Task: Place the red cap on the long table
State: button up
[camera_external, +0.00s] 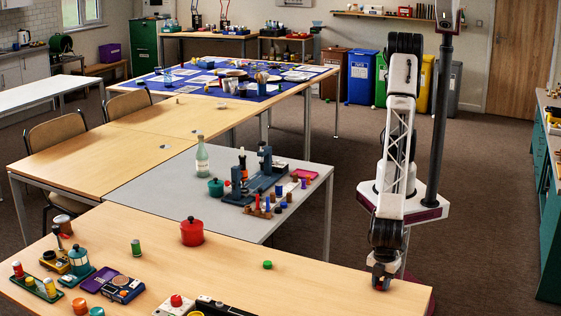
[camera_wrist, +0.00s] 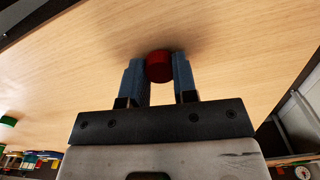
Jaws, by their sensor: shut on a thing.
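A small round red cap (camera_wrist: 159,67) sits between the two blue-grey fingers of my gripper (camera_wrist: 158,75) in the wrist view. The fingers touch its sides. In the external view my gripper (camera_external: 381,282) points down at the right end of the long wooden table (camera_external: 330,283), low over its top. A bit of red shows at the fingertips there. I cannot tell whether the cap touches the wood or hangs just above it.
A green cap (camera_external: 267,265) lies alone on the table to the left of my gripper. A red pot (camera_external: 192,231), a purple-and-dark camera-like item (camera_external: 122,288) and several small items stand farther left. The wood around my gripper is clear; the table's right edge is close.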

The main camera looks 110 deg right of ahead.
aim_at(381, 283)
jog(key=shift+f, duration=0.1)
jog(key=o, duration=0.9)
notch_tip(381, 283, up, 12)
jog(key=shift+r, duration=0.1)
dwell(0.4)
dwell(0.5)
dwell(0.4)
